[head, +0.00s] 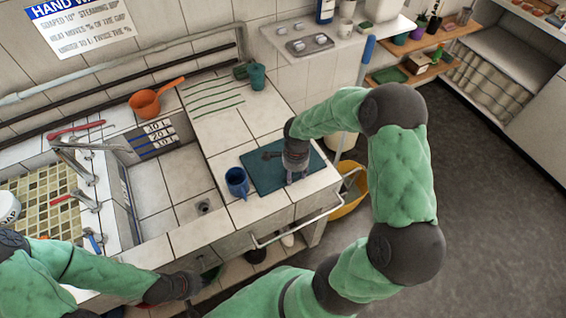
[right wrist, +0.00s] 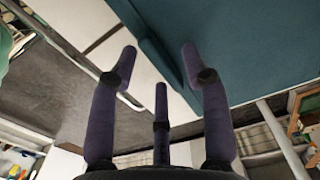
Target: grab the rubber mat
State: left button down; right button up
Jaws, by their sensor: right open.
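The rubber mat, a flat dark teal rectangle (head: 262,178), lies on the white tiled counter near its front edge. It fills the upper right of the right wrist view (right wrist: 255,45). My right gripper (head: 297,178) is over the mat's front part, hiding some of it. In the right wrist view my right gripper (right wrist: 158,65) has its fingers spread apart, with a teal edge of the mat between them. I cannot tell whether any finger touches it. My left gripper (head: 186,287) is low at the front of the sink; its fingers are too unclear to judge.
A blue mug (head: 237,183) stands just left of the mat. A teal cup (head: 258,77) stands at the counter's back. The sink basin (head: 165,195) is to the left, with an orange dipper (head: 146,103) behind it. A rail (head: 300,222) runs along the front; a yellow basin (head: 352,190) is right.

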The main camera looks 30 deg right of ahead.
grip_shut()
jog(key=shift+r, duration=0.1)
